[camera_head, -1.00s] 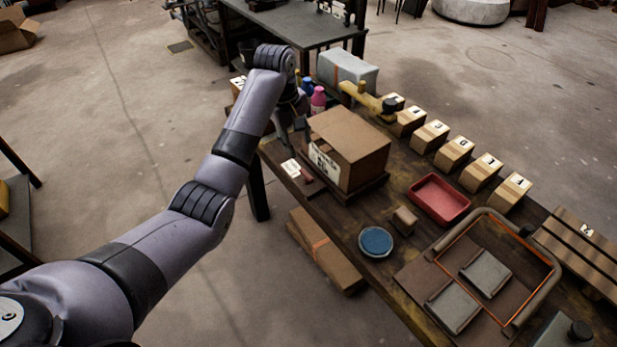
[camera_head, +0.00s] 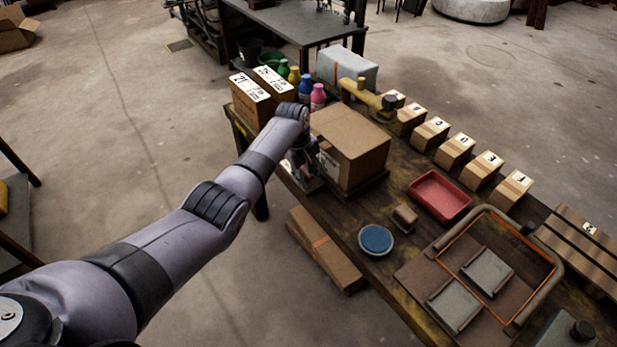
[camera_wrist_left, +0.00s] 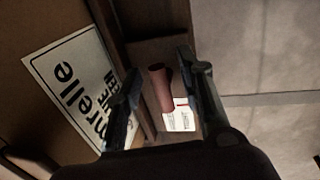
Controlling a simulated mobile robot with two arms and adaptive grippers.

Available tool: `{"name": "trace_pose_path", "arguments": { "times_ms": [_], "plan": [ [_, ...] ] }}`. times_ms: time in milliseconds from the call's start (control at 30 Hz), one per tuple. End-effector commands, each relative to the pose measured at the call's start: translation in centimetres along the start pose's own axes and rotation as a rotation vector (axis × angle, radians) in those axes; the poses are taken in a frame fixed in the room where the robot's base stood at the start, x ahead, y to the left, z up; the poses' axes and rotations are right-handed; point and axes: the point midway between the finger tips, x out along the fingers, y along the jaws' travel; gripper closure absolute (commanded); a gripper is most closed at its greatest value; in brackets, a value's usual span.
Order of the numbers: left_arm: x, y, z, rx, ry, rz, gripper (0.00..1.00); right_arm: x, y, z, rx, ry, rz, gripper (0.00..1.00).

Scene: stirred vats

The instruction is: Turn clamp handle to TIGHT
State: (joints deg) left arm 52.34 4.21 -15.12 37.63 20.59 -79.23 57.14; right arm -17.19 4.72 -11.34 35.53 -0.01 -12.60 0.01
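The clamp handle (camera_wrist_left: 162,90), a short reddish-brown grip, shows in the left wrist view at the table edge beside the cardboard box. A white card (camera_wrist_left: 181,117) with a red mark lies by its lower end; its print is too small to read. My left gripper (camera_wrist_left: 159,68) is open, with one finger on each side of the handle in that view; I see no clear contact. In the head view my left gripper (camera_head: 302,172) is low at the box's left face and hides most of the handle and card. My right gripper is not in view.
The large cardboard box (camera_head: 352,140) with a printed label (camera_wrist_left: 80,85) stands right beside my left gripper. Two labelled boxes (camera_head: 262,104) and several bottles (camera_head: 318,94) stand behind. A red tray (camera_head: 440,194) and a blue round dish (camera_head: 376,240) lie to the right.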

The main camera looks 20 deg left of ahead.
Motion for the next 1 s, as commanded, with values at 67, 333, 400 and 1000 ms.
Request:
{"name": "trace_pose_path", "arguments": {
  "times_ms": [67,333,400,1000],
  "plan": [
    [0.58,0.02,-0.01,0.0,0.001,0.0,0.65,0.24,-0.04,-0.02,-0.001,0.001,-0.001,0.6],
    [0.92,0.01,-0.01,0.0,0.001,0.0,0.65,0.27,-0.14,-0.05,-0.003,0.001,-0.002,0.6],
    [0.91,0.0,-0.01,0.0,0.001,0.0,0.65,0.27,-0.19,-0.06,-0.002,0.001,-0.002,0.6],
    [0.86,0.08,-0.01,0.0,0.001,0.002,1.0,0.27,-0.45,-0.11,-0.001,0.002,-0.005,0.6]
  ]
}}
